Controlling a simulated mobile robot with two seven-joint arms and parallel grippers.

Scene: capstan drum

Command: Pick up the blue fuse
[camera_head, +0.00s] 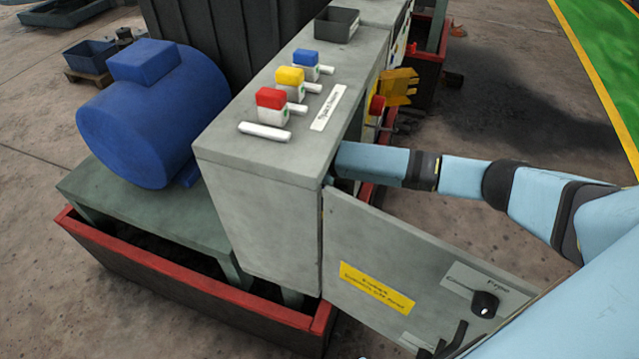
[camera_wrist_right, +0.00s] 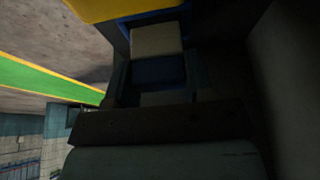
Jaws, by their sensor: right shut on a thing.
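A blue-capped fuse (camera_head: 306,58) stands on top of the grey cabinet (camera_head: 255,150), behind a yellow-capped fuse (camera_head: 290,78) and a red-capped fuse (camera_head: 271,100). My right arm reaches in at the cabinet's open side, and its gripper is hidden there in the head view. In the dark right wrist view, my right gripper (camera_wrist_right: 157,75) is shut on a blue and pale piece (camera_wrist_right: 155,70) that looks like a blue fuse. A yellow part (camera_wrist_right: 130,8) sits just beyond it. My left gripper is not in view.
The grey cabinet door (camera_head: 390,250), with a yellow label and a black knob (camera_head: 485,304), stands open under my right arm. A blue motor (camera_head: 150,115) is left of the cabinet. A red-edged base (camera_head: 190,300) runs below. A grey bin (camera_head: 336,24) stands on the cabinet top.

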